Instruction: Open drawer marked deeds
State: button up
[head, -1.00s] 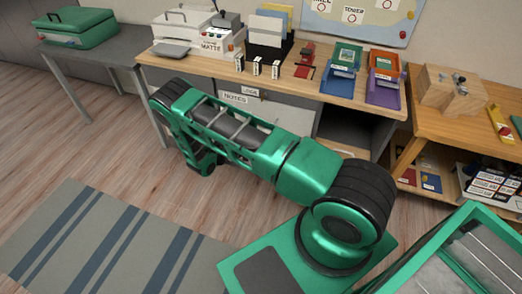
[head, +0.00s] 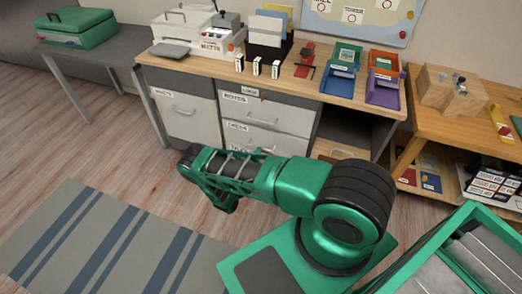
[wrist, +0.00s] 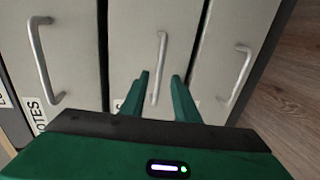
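The desk's drawer unit has a right-hand stack of drawers: the top drawer is marked NOTES (head: 235,98), and a second drawer (head: 265,137) below has a label too small to read surely. Lower drawers are hidden behind my arm in the head view; no label clearly reads deeds. The wrist view shows three drawer fronts side by side, the left one marked NOTES (wrist: 39,115). My gripper (wrist: 160,85) is open and empty, its green fingers either side of the middle drawer's bar handle (wrist: 160,60) in the picture. Contact is not visible. The drawers look shut.
A wide drawer front (head: 185,108) is left of the stack. The desk top (head: 300,90) holds a printer, file rack and coloured trays. A wooden bench (head: 480,120) stands at right. Open floor with a striped rug (head: 110,240) lies at left.

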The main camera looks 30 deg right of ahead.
jog(key=shift+x, duration=2.95)
grip_shut()
